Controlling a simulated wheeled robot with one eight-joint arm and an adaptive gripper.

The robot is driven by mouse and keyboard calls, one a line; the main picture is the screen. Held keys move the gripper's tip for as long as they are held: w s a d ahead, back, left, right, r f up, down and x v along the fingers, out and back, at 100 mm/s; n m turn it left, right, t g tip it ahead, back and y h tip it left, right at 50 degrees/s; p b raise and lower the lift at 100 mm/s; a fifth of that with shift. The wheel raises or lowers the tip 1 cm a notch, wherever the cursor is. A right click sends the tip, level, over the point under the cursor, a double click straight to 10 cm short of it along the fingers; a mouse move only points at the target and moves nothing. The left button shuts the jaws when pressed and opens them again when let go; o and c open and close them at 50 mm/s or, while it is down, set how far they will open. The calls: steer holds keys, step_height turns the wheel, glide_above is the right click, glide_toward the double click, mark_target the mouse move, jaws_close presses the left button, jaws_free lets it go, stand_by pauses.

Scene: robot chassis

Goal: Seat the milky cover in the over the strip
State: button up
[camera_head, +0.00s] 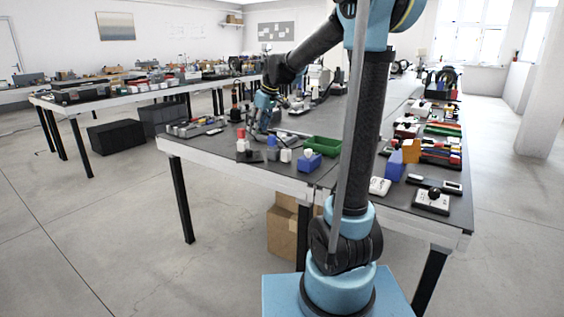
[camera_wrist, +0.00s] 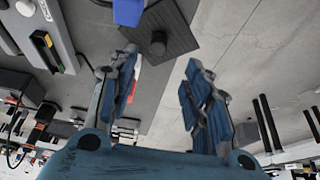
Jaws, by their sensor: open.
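My gripper (camera_wrist: 160,60) is open, with nothing seen between its blue-padded fingers. In the head view my gripper (camera_head: 260,133) hangs low over the near table's left part, behind several small items. I cannot pick out the milky cover or the strip for certain. A grey housing (camera_wrist: 62,42) with a slot holding yellow, green and dark pieces shows at the upper left of the wrist view. A white and red item (camera_wrist: 137,72) is partly hidden behind the left finger.
A dark square plate with a black knob (camera_wrist: 158,43) lies past the fingertips, beside a blue block (camera_wrist: 128,12). A grey tray (camera_head: 196,128) lies left.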

steer(key=s+d+f+m+h, duration=0.1)
steer(key=s+d, duration=0.4)
steer(key=s, duration=0.5)
steer(key=s+d+f+m+h, duration=0.1)
steer(key=s+d+f+m, duration=0.3)
steer(key=s, duration=0.6)
steer(key=s+d+f+m, duration=0.2)
steer(key=s+d+f, duration=0.4)
steer(key=s+d, duration=0.2)
steer(key=shift+s+f+m+h, duration=0.15)
steer(key=shift+s+m+h, duration=0.25)
steer(key=shift+s, duration=0.5)
steer(key=s+d+f, duration=0.1)
steer(key=s+f, duration=0.1)
steer(key=s+f+m, duration=0.1)
steer(key=s+f, duration=0.1)
steer(key=s+d+f+m, duration=0.1)
steer(key=s+f, duration=0.1)
steer(key=shift+s+d+f+g+h, duration=0.1)
steer(key=shift+s+d+g+h, duration=0.2)
steer(key=shift+s, duration=0.05)
steer(key=shift+c, duration=1.1)
steer(key=shift+s+f, duration=0.1)
steer(key=shift+s, duration=0.05)
steer(key=shift+c, duration=0.3)
